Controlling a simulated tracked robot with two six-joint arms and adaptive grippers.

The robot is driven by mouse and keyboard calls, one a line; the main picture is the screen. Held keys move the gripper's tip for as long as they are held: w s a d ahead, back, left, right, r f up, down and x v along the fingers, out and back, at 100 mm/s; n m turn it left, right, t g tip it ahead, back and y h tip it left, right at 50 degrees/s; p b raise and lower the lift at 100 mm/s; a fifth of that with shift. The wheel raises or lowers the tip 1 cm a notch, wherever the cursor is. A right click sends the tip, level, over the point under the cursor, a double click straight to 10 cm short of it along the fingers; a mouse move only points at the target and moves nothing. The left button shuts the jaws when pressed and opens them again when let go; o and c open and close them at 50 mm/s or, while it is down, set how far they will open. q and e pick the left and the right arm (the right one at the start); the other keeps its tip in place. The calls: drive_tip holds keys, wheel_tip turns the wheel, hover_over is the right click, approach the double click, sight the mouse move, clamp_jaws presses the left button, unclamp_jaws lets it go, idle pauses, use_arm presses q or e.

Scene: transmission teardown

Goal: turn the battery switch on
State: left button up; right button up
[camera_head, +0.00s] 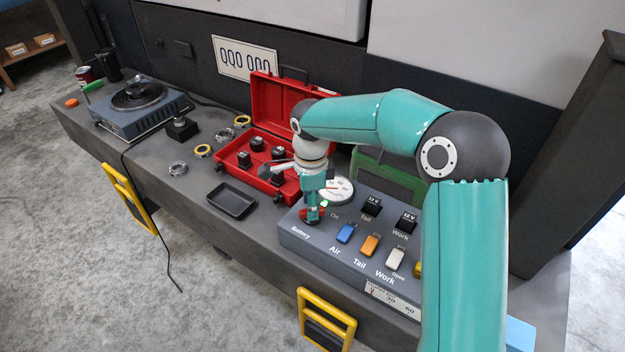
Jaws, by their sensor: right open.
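The grey switch panel (287,238) stands on the bench, with a white "Battery" label at its left end. Above that label is the red battery switch (304,214), mostly hidden by my right gripper. My right gripper (313,217) points down over the red switch and is open; I cannot tell whether its fingers touch the switch. A small "On" label and a green spot show beside the gripper. My left gripper is not in view.
Blue (346,234), orange (370,245) and white (396,259) switches sit right of the battery switch, with a round gauge (343,188) behind. An open red case (262,95), a black tray (232,201) and a turntable-like device (138,108) stand to the left.

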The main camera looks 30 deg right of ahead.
wheel_tip(320, 180, up, 11)
drive_tip(key=shift+f, duration=0.2)
idle(0.6)
